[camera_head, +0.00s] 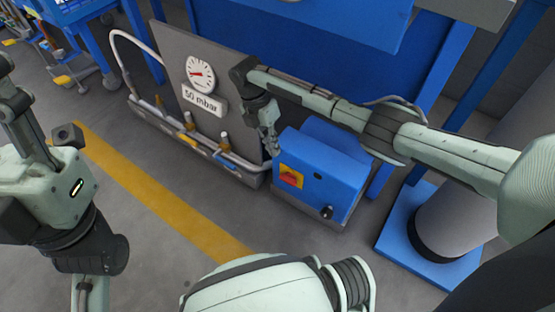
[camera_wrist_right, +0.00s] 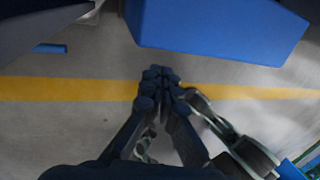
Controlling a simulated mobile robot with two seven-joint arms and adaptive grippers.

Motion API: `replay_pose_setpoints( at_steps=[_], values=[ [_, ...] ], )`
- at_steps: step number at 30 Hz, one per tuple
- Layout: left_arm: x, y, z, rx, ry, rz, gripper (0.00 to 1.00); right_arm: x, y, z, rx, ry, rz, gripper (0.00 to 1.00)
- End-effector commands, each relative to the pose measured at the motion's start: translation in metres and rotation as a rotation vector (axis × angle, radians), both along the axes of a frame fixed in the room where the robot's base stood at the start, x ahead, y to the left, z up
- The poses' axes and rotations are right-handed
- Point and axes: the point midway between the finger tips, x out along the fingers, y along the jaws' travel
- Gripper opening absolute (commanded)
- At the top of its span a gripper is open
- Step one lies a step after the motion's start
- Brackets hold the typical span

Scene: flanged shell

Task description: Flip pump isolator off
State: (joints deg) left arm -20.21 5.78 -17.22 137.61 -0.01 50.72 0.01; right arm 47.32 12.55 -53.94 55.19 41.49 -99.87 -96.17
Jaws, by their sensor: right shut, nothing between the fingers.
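The pump isolator (camera_head: 290,176) is a red switch on a yellow plate on the front of a blue box (camera_head: 338,178). Its handle position is too small to tell. My right gripper (camera_head: 271,145) points down just left of the box's upper left edge, above and left of the isolator, and looks apart from it. In the right wrist view its fingers (camera_wrist_right: 160,76) are shut and empty, below the blue box (camera_wrist_right: 215,28); the isolator is not seen there. My left gripper (camera_head: 90,285) hangs at the lower left, partly cut off by the frame.
A grey panel with a gauge (camera_head: 200,74) and a "50 mbar" label (camera_head: 204,101) stands left of the box, with pipework and valves (camera_head: 189,122) before it. A black knob (camera_head: 327,212) sits low on the box. The floor with its yellow line (camera_head: 165,195) is clear.

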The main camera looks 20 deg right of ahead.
Motion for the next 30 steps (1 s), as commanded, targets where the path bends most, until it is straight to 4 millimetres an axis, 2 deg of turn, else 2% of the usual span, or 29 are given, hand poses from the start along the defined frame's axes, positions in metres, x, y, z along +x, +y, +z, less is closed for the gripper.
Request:
replay_pose_setpoints(
  at_steps=[3,9,30],
  values=[
    [0.0,0.0,0.0,0.0,0.0,0.0,0.4,0.005,0.004,0.018,0.001,-0.002,0.0,0.0],
    [0.0,0.0,0.0,0.0,0.0,0.0,0.4,0.008,0.007,0.033,0.001,0.001,0.0,0.0],
    [0.0,0.0,0.0,0.0,0.0,0.0,0.4,0.007,0.007,0.034,0.0,0.001,0.0,0.0]
  ],
)
